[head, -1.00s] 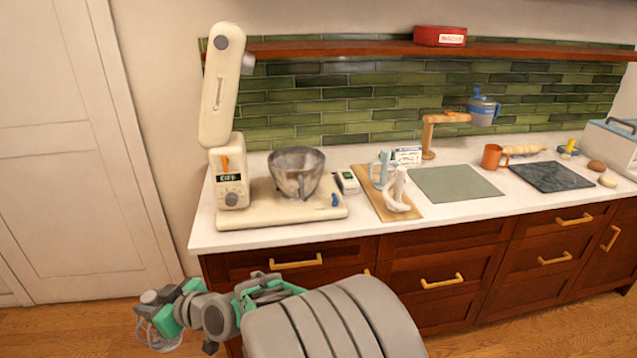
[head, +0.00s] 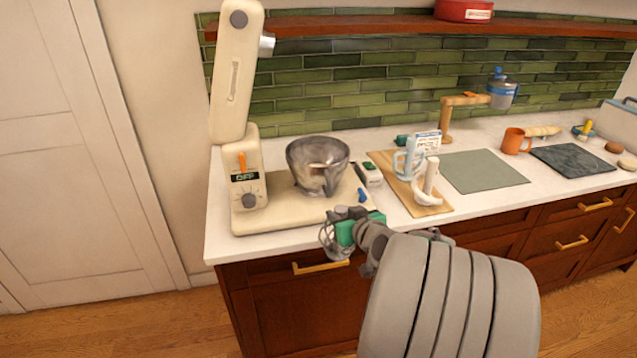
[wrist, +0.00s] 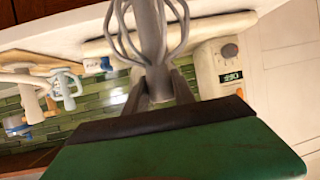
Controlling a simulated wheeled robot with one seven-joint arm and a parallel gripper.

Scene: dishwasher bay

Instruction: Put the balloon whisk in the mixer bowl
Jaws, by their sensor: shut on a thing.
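The metal mixer bowl (head: 318,163) sits on the cream base of the stand mixer (head: 250,183), whose head is tilted up. My gripper (head: 345,224) is at the counter's front edge, in front of the mixer base and lower than the bowl. In the wrist view my gripper (wrist: 158,92) is shut on the grey handle of the balloon whisk (wrist: 150,35), whose wire loops spread toward the top of that picture. In the head view the whisk (head: 333,246) is small, with its wires hanging at the left of the gripper.
A wooden board (head: 428,207) with a white and a light-blue mixer attachment lies right of the mixer. A small white device (head: 370,174) stands between them. A green mat (head: 480,171), orange mug (head: 515,141) and dark slab (head: 572,160) are farther right.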

